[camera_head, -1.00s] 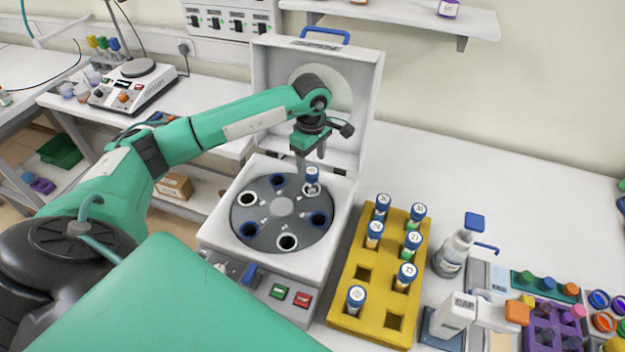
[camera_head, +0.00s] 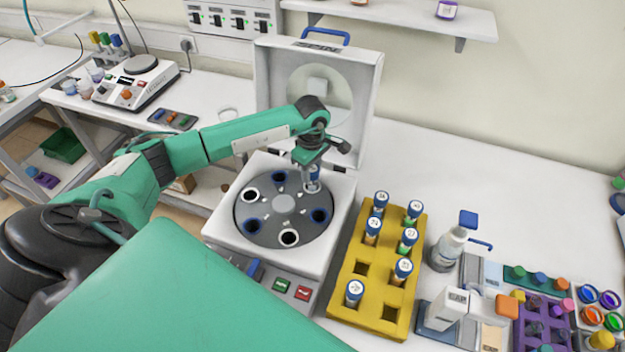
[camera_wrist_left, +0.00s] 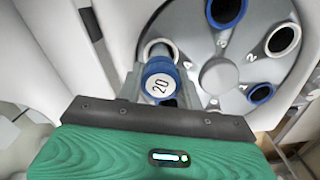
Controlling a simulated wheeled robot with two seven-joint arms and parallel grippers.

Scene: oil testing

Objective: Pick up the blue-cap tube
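A blue-cap tube (camera_wrist_left: 158,88) marked 20 stands in a white-rimmed hole of the round centrifuge rotor (camera_head: 284,203), on its far right side. It also shows in the head view (camera_head: 313,172), partly hidden by my left gripper (camera_head: 312,180). The gripper points down over the tube, with its fingers on both sides of the cap. In the left wrist view the fingers (camera_wrist_left: 161,80) lie close beside the cap; whether they press on it I cannot tell. More blue-cap tubes stand in the yellow rack (camera_head: 350,311). My right gripper is out of view.
The centrifuge's raised lid (camera_head: 275,85) stands right behind the gripper. A wash bottle (camera_head: 448,248), a purple rack (camera_head: 530,328) and colored caps lie right of the yellow rack. The table behind the rack is clear.

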